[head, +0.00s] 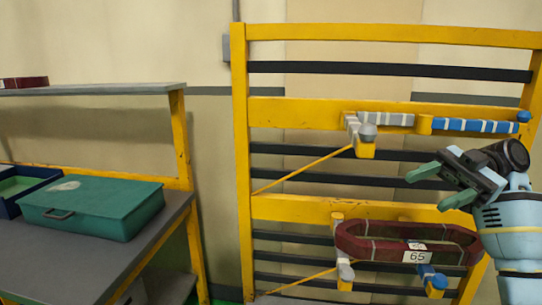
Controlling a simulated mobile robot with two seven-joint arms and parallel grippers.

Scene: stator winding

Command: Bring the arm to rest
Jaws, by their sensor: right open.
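My right arm comes in from the right edge, and its gripper (432,187) points left with its two green-tipped fingers apart and nothing between them. A dark red coil with a white label reading 65 (378,246) rests on the lower pegs of the yellow rack (290,208). The gripper is above the coil's right part and appears apart from it. My left gripper is not in view.
The rack carries upper pegs (366,140) and a blue and white wrapped bar (475,126). At left, a green case (92,205) and a dark blue tray (10,205) sit on a grey workbench (75,265). A shelf (100,89) above holds a dark red object (24,82).

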